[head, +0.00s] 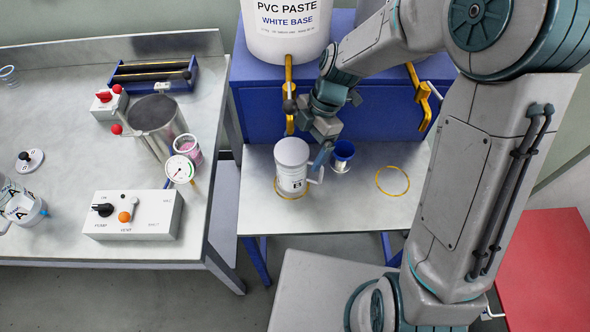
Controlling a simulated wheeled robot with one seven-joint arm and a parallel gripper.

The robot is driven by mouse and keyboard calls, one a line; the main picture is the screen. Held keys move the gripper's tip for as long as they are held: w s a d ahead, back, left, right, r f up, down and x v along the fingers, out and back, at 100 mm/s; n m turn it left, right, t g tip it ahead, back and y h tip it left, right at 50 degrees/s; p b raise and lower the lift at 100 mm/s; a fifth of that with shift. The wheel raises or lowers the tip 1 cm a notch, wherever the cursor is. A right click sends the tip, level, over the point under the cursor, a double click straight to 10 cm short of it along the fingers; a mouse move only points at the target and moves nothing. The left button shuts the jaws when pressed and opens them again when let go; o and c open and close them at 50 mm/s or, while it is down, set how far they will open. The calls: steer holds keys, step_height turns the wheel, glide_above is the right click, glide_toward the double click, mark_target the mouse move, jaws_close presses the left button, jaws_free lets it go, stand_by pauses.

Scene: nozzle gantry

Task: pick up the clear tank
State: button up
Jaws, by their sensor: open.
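Clear-walled vessels marked A (24,208) lie at the left edge of the left bench, partly cut off by the frame; which one is the clear tank I cannot tell. A whitish lidded vessel marked B (292,170) stands upright over a yellow ring on the right bench, below the paste bucket. My gripper (321,156) points down just right of vessel B, between it and a small blue-rimmed cup (342,154). The gripper is open. The fingers are small and partly hidden, and I cannot tell whether they touch vessel B's handle.
The left bench holds a steel pot (155,118), a clear cup with pink contents (187,140), a dial gauge (180,169) and a switch box (133,215). A white PVC paste bucket (284,30) stands on a blue cabinet (375,105). An empty yellow ring (393,194) lies right of the cup.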

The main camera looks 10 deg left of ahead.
mark_target(296, 158)
steer(key=shift+p+x, duration=0.55)
steer(key=shift+x, duration=2.05)
steer(key=shift+w+a+r, duration=0.1)
steer(key=shift+a, duration=0.05)
steer(key=c, duration=2)
steer(key=shift+r, duration=0.15)
